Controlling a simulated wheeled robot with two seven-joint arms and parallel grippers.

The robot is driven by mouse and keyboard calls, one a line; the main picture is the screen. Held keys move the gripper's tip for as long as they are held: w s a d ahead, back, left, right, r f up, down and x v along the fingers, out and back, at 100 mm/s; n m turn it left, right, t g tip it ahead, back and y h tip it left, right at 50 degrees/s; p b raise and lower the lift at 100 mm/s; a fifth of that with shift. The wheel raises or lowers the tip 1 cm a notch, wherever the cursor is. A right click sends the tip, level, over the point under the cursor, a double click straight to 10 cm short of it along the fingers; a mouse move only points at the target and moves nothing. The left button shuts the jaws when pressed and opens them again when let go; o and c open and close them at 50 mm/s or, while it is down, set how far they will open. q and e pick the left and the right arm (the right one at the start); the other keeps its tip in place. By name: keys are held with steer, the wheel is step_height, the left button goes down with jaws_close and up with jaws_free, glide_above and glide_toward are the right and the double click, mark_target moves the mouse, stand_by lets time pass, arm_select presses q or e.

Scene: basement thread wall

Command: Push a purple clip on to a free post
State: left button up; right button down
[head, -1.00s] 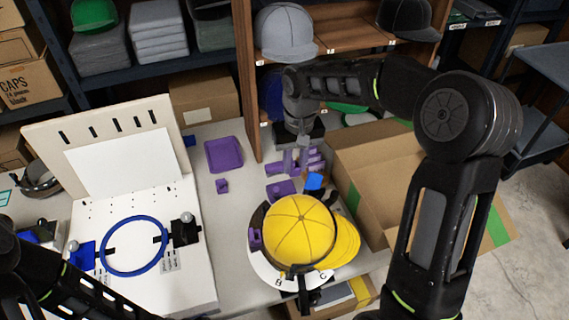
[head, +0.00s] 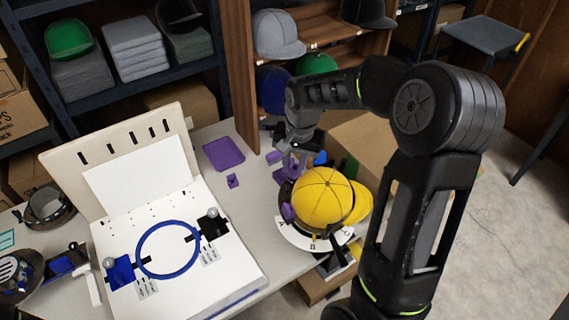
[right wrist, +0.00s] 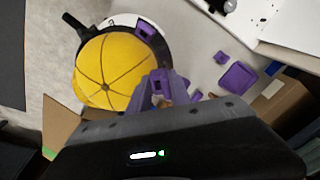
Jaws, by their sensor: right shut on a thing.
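My right gripper (head: 296,165) is just behind the yellow cap (head: 325,197); its pale purple fingers show in the right wrist view (right wrist: 162,88). They are shut on a purple piece, probably a clip (right wrist: 161,78), which the fingers largely hide. Another purple clip (head: 288,211) sits on the dark ring beside the cap; it also shows in the right wrist view (right wrist: 147,30). A small loose purple piece (head: 233,181) lies on the table near a purple tray (head: 223,153). I cannot make out a free post. My left gripper is not in view.
A white board (head: 200,270) with a blue hoop (head: 141,262) stands left of the cap. Shelves with caps (head: 278,33) rise behind. Bare table lies between board and cap.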

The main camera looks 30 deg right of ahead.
steer(key=shift+w+a+m, duration=0.1)
steer(key=shift+a+m, duration=0.2)
steer(key=shift+w+a, duration=0.1)
steer(key=shift+w, duration=0.05)
steer(key=shift+d+f, duration=0.1)
steer(key=shift+d, duration=0.15)
steer(key=shift+a, duration=0.1)
steer(key=shift+w+f+b, duration=0.25)
steer(key=shift+f+b, duration=0.65)
steer(key=shift+f, duration=0.35)
steer(key=shift+w+f+b, duration=0.2)
steer(key=shift+f+b, duration=0.75)
steer(key=shift+f, duration=0.35)
steer(key=shift+w+f+b, duration=0.25)
steer(key=shift+f+b, duration=0.65)
steer(key=shift+f, duration=0.35)
steer(key=shift+s+f, duration=0.2)
steer(key=shift+s, duration=0.05)
